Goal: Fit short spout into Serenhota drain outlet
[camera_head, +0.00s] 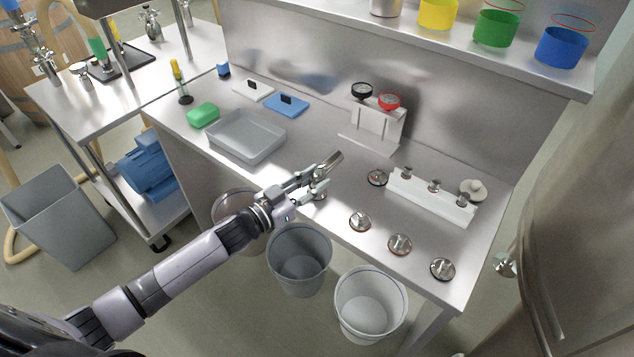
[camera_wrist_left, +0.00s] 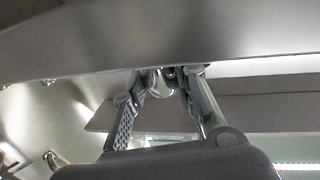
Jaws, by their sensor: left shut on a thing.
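My left gripper (camera_head: 314,181) is above the steel table's front edge and shut on a small shiny metal piece (camera_head: 332,160), which looks like a short spout. Its free end points up and to the right. In the left wrist view the two fingers (camera_wrist_left: 167,84) close around a rounded shiny part (camera_wrist_left: 160,82), mostly hidden between them. A large steel vat (camera_head: 590,220) stands at the right edge, with a small metal fitting (camera_head: 507,264) low on its left side, apart from the gripper. I cannot read any vat name. My right gripper is not in view.
On the table (camera_head: 320,215) are several round metal fittings (camera_head: 400,245), a white rack (camera_head: 432,196), a gauge stand (camera_head: 378,125) and a grey tray (camera_head: 246,136). Grey (camera_head: 299,262) and white (camera_head: 370,305) buckets stand below the front edge. A shelf (camera_head: 470,45) with cups runs behind.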

